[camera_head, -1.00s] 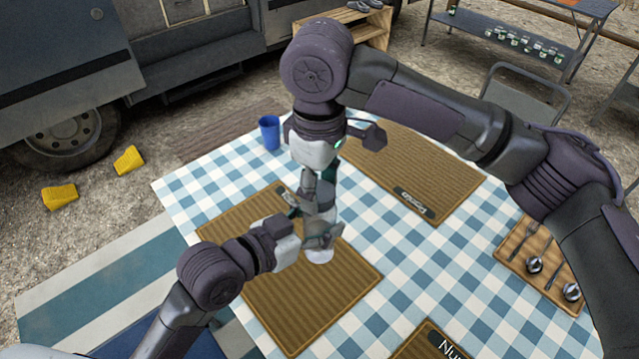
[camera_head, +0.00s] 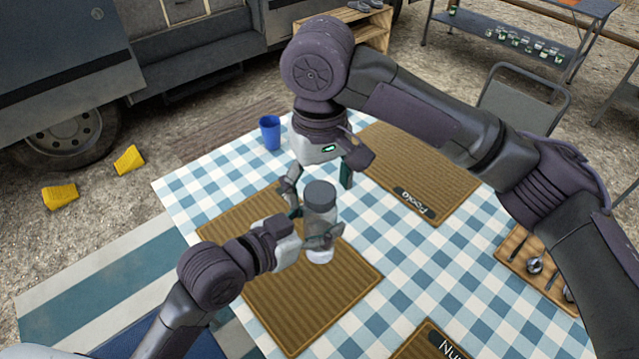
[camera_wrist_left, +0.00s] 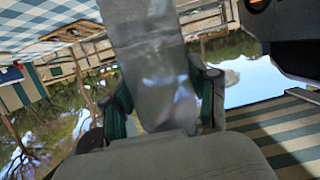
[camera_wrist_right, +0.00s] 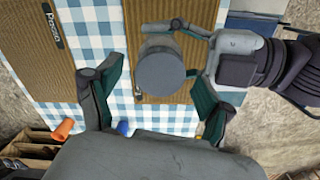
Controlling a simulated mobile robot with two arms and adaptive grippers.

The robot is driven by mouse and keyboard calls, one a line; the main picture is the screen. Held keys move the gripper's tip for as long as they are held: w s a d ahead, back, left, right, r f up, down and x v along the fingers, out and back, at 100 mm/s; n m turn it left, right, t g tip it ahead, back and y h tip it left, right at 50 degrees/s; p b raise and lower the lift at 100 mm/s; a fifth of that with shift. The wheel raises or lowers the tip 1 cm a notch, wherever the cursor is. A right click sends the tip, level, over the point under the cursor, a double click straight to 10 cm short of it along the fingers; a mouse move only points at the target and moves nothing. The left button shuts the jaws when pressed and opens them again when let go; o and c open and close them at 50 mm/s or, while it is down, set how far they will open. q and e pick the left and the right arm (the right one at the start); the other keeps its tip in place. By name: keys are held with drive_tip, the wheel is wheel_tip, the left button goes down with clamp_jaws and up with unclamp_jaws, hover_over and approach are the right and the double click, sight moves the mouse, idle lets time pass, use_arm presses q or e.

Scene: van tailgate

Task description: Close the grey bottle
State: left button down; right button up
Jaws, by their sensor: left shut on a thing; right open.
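The grey bottle (camera_head: 320,228) stands upright over the near placemat, with a clear body and a dark grey cap (camera_head: 320,194) on its top. My left gripper (camera_head: 322,240) is shut around the lower body of the bottle; the bottle fills the middle of the left wrist view (camera_wrist_left: 155,80). My right gripper (camera_head: 318,190) is open above and behind the bottle, its fingers spread apart. In the right wrist view the round cap (camera_wrist_right: 161,66) shows from above, ahead of the open fingers and not between their tips. Whether the cap is fully tight cannot be told.
A blue cup (camera_head: 270,133) stands at the table's far left edge. A second placemat (camera_head: 425,170) lies to the right, and a wooden tray with cutlery (camera_head: 520,255) is at the right edge. The checked tablecloth (camera_head: 400,270) between them is clear.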

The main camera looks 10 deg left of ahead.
wheel_tip(320, 180, up, 12)
idle(0.4)
drive_tip(key=shift+f, duration=0.1)
